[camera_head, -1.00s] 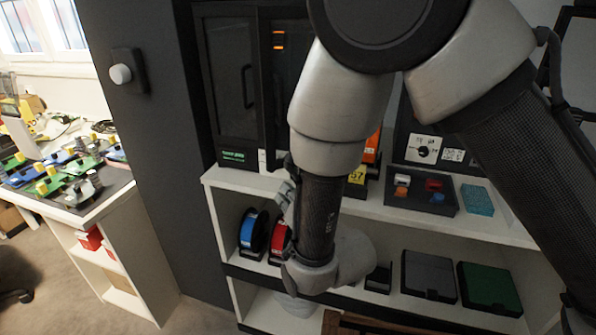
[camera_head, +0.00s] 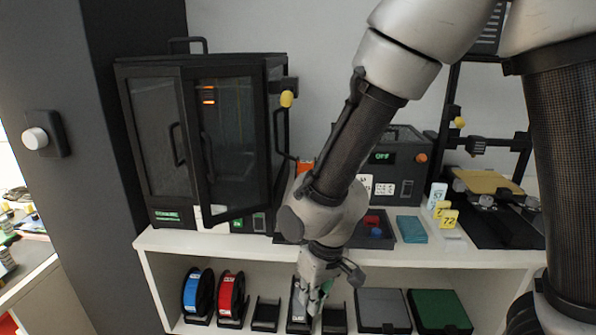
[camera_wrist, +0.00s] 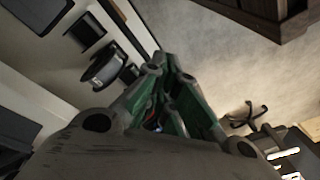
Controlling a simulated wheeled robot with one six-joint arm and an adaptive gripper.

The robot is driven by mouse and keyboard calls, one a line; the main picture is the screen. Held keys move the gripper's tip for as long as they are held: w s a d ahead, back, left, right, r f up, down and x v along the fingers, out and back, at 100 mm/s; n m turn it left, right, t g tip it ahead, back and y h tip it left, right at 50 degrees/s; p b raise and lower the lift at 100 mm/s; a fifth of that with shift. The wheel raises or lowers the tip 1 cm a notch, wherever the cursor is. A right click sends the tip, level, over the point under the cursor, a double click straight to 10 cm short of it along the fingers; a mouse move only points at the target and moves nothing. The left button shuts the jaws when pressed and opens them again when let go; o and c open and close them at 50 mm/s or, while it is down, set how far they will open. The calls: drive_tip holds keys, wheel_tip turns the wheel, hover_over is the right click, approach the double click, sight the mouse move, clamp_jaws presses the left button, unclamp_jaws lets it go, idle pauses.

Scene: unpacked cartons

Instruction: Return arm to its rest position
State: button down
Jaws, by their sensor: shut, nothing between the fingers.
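My arm reaches in from the upper right of the head view and bends down in front of the white shelf unit (camera_head: 450,252). My gripper (camera_head: 314,312) hangs low in the head view, in front of the lower shelf, and points downward. In the wrist view my gripper (camera_wrist: 172,70) shows its green-padded fingers drawn together, with nothing held between them. My arm hides part of the shelf top and the things behind it.
A dark glass-doored cabinet (camera_head: 150,130) stands on the shelf top at left. A blue spool (camera_head: 191,294), a red spool (camera_head: 228,296), a grey box (camera_head: 382,309) and a green box (camera_head: 440,312) sit below. A teal block (camera_head: 411,229) lies on top.

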drive_tip(key=s+d+r+m+t, duration=0.1)
drive_tip(key=d+r+m, duration=0.1)
drive_tip(key=d+r, duration=0.6)
drive_tip(key=s+d+r+m+t+h, duration=0.1)
drive_tip(key=d+r, duration=0.6)
drive_tip(key=d, duration=0.7)
drive_tip(key=s+d+r+m+t, duration=0.2)
drive_tip(key=s+d+r+m, duration=0.1)
drive_tip(key=d+r, duration=0.5)
drive_tip(key=d+m, duration=0.1)
drive_tip(key=d, duration=0.2)
drive_tip(key=shift+d+r+h, duration=0.3)
drive_tip(key=shift+d+h, duration=0.1)
drive_tip(key=shift+w, duration=0.1)
